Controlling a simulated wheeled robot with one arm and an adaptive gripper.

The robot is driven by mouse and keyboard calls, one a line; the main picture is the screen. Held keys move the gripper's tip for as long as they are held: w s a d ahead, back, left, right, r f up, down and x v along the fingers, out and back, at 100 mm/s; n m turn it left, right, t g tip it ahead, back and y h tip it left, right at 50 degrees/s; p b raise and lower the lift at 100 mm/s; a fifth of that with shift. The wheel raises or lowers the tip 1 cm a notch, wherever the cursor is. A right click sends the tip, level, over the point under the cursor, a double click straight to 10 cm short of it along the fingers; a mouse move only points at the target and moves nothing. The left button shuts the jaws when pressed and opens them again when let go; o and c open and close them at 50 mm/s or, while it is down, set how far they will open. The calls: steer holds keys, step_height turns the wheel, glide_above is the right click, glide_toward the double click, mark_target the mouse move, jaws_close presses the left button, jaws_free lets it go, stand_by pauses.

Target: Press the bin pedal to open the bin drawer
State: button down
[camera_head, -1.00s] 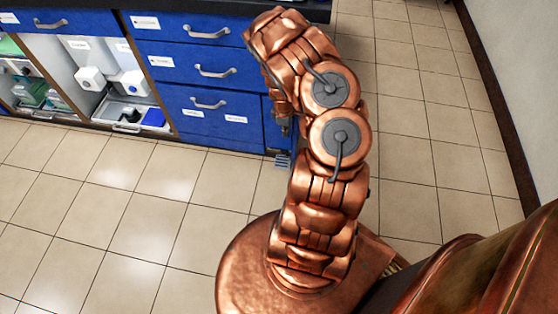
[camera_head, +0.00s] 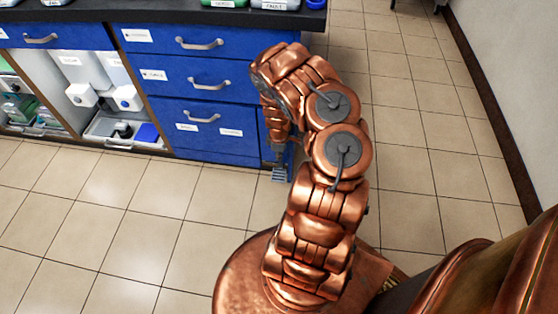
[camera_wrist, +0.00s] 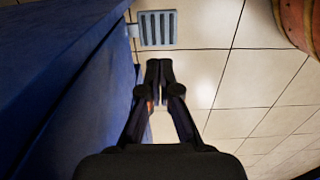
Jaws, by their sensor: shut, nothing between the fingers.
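The bin pedal (camera_head: 279,175) is a small grey slotted plate low at the right end of the blue cabinet, just above the floor. It also shows in the wrist view (camera_wrist: 158,28), at the top, joined to the cabinet side by a short bracket. My gripper (camera_wrist: 160,70) is shut and empty, its dark fingertips pointing toward the floor. In the wrist view the tips appear just below the pedal in the picture; I see no contact. In the head view my gripper is small and partly hidden by my arm, just above the pedal. The blue drawers (camera_head: 210,131) are shut.
The blue cabinet side (camera_wrist: 75,85) runs close along the left of my gripper. An open compartment (camera_head: 85,90) with white dispensers is at the left. Tiled floor (camera_head: 120,215) is clear in front, and a white wall (camera_head: 510,90) stands at right.

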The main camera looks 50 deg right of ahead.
mark_target(279, 175)
step_height(279, 175, down, 12)
steer(key=b, duration=0.8)
